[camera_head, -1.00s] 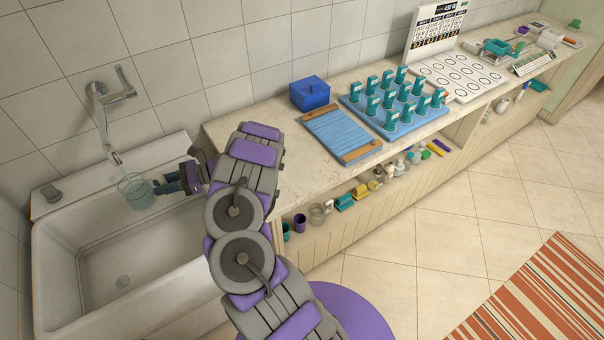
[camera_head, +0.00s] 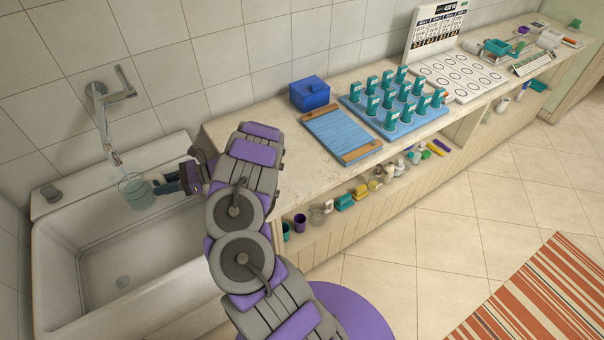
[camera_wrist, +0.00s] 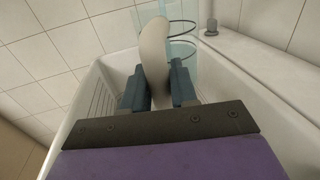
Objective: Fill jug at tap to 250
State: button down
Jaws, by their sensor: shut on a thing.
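A clear, pale teal jug (camera_head: 136,190) is held over the sink (camera_head: 92,262), just under the spout of the wall tap (camera_head: 110,130). The jug looks upright. My gripper (camera_head: 172,185) is shut on its pale handle, to the right of the jug. In the wrist view, the fingers (camera_wrist: 160,88) close on both sides of the handle (camera_wrist: 153,55). The clear jug wall with dark rings (camera_wrist: 181,40) shows behind it. The jug's markings and exact water level are too small to read, and a stream from the spout is not clear.
The counter (camera_head: 300,165) to the right holds a blue box (camera_head: 310,93), a blue slatted board (camera_head: 342,134) and a tray of teal items (camera_head: 393,118).

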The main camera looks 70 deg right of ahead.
jog(key=s+a+p, duration=0.2)
jog(key=s+p, duration=0.1)
jog(key=s, duration=0.3)
jog(key=shift+s+a, duration=0.2)
jog(key=shift+s, duration=0.05)
jog(key=s+a+r+p, duration=0.2)
jog(key=s+r+p, duration=0.1)
jog(key=s+p, duration=0.4)
jog(key=shift+s+a+p, duration=0.25)
jog(key=shift+a+p, duration=0.05)
jog(key=shift+p, duration=0.05)
jog(key=shift+w+r, duration=0.1)
dwell(1.2)
